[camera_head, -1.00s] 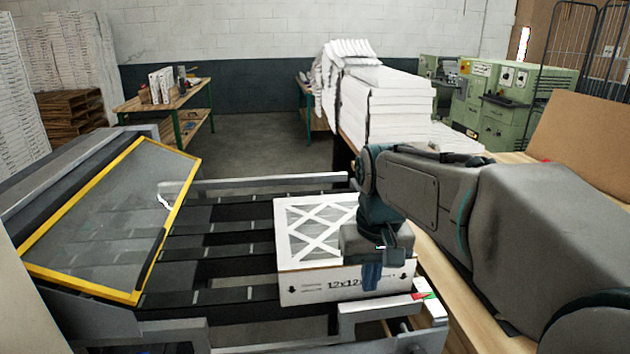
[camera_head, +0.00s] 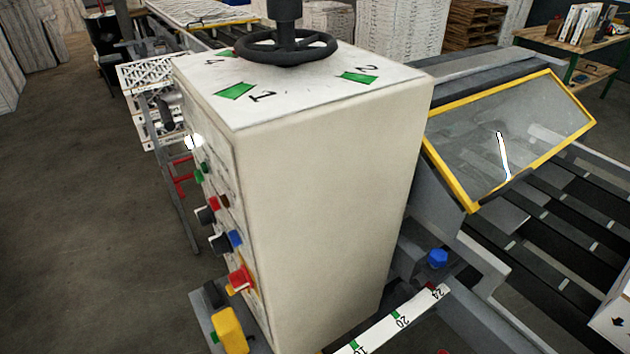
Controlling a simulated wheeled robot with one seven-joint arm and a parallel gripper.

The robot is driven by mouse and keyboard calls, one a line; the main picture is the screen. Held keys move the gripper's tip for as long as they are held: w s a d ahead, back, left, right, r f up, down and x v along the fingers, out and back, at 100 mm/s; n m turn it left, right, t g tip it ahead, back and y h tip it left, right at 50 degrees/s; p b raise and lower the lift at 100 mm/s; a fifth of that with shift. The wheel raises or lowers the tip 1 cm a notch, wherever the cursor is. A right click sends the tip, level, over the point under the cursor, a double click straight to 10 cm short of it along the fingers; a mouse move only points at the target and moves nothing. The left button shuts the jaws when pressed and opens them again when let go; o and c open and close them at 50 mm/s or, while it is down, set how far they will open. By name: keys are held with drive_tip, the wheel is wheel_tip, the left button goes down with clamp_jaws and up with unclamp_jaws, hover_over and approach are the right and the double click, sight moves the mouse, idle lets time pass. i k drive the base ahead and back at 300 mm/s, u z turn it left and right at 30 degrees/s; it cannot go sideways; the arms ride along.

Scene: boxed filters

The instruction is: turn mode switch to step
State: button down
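A beige control cabinet (camera_head: 310,190) stands in the middle of the view. Its control face is turned to the left and shows only at a steep angle. On it are a green button (camera_head: 201,171), an upper black knob (camera_head: 206,215), a lower black knob (camera_head: 220,243), a blue button (camera_head: 236,238) and a red control (camera_head: 240,280). I cannot tell which of them is the mode switch, nor its setting; the labels are unreadable. My gripper is out of view.
A black handwheel (camera_head: 287,46) tops the cabinet. A yellow-framed clear guard (camera_head: 510,140) and the conveyor lie to the right, with a white box (camera_head: 612,320) at the edge. A yellow part (camera_head: 229,330) juts out low in front. The floor (camera_head: 75,200) left of the cabinet is clear.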

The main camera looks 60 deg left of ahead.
sight(220, 244)
drive_tip(key=u, duration=2.95)
drive_tip(key=k, duration=1.2)
drive_tip(key=u, duration=0.65)
drive_tip(key=i, duration=1.65)
drive_tip(key=z, duration=0.5)
